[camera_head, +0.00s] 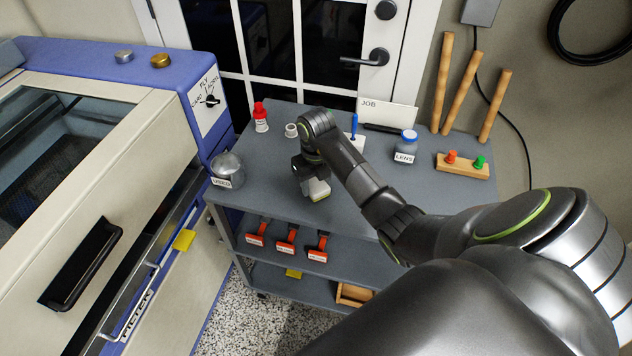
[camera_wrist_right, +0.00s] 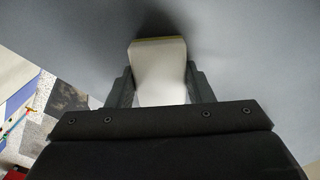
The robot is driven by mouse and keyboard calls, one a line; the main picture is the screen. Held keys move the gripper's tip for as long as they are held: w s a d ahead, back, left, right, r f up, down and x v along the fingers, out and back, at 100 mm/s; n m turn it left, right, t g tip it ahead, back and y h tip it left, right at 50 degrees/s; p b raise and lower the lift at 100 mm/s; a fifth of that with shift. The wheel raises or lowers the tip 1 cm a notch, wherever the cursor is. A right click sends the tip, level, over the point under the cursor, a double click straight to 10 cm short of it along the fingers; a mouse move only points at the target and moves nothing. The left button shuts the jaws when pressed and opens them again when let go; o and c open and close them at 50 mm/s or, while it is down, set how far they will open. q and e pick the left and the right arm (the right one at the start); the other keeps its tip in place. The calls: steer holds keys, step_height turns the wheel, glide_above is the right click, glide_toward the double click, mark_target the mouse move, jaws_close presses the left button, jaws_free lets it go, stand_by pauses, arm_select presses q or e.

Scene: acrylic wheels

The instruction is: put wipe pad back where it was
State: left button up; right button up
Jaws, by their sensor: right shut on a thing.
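The wipe pad, a white block with a yellow-green edge (camera_head: 318,190), is at the front middle of the grey cart's top. My right gripper (camera_head: 308,182) comes down over it and is shut on it. In the right wrist view the white pad (camera_wrist_right: 160,70) sits between the two dark fingers (camera_wrist_right: 160,88), its yellowish edge toward the grey surface. A shadow lies close beside the pad; I cannot tell whether it touches the cart top. My left gripper is not in view.
The grey cart top (camera_head: 262,180) also holds a red-capped bottle (camera_head: 260,117), a dome-shaped container (camera_head: 228,170), a lens jar (camera_head: 406,146) and a wooden block with red and green pegs (camera_head: 463,166). Red-handled tools (camera_head: 287,240) are on the shelf below. A blue-and-beige machine (camera_head: 120,130) stands left.

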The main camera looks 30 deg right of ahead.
mark_target(316, 182)
steer(key=shift+f, duration=0.15)
steer(key=shift+f, duration=0.1)
steer(key=o, duration=0.9)
steer(key=shift+o, duration=0.2)
steer(key=shift+r, duration=0.25)
step_height(316, 182, up, 4)
steer(key=shift+w+r+b, duration=0.1)
steer(key=shift+r+b, duration=0.05)
steer(key=shift+b, duration=0.35)
step_height(316, 182, up, 8)
steer(key=p, duration=0.7)
steer(key=shift+f, duration=0.2)
